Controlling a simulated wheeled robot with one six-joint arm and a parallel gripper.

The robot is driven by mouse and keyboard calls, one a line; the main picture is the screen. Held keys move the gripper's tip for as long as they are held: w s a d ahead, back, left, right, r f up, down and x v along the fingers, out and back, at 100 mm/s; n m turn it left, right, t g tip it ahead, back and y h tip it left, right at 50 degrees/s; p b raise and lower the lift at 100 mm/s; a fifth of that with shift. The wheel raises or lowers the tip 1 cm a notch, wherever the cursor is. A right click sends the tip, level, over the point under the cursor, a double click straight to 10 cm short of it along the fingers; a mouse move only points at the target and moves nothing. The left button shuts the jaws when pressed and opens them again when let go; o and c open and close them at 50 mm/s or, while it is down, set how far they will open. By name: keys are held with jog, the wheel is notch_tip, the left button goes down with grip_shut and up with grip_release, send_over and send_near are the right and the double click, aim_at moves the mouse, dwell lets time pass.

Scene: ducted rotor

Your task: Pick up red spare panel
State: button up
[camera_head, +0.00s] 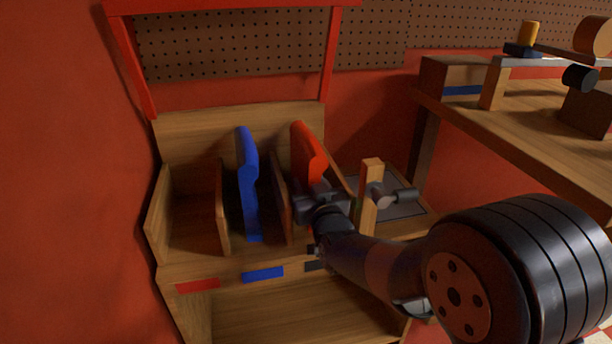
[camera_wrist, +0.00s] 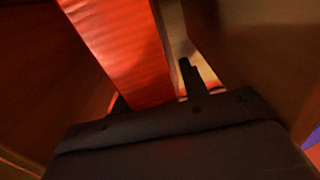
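The red spare panel (camera_head: 306,150) stands upright in the right-hand slot of the wooden rack (camera_head: 230,120). My gripper (camera_head: 318,190) is at the panel's lower front edge and hides its lower part in the head view. In the wrist view the red panel (camera_wrist: 125,45) runs down between my fingers. The right finger (camera_wrist: 190,78) shows a gap to the panel, and the left finger is mostly hidden behind it. My gripper looks open around the panel, not closed on it.
A blue panel (camera_head: 246,185) stands in the middle slot, and the left slot is empty. Wooden dividers (camera_head: 281,200) flank the red panel closely. A wooden post with a grey handle (camera_head: 370,195) stands just right of my gripper. A workbench (camera_head: 530,115) is at the right.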

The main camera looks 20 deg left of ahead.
grip_shut()
jog(key=shift+r, duration=0.15)
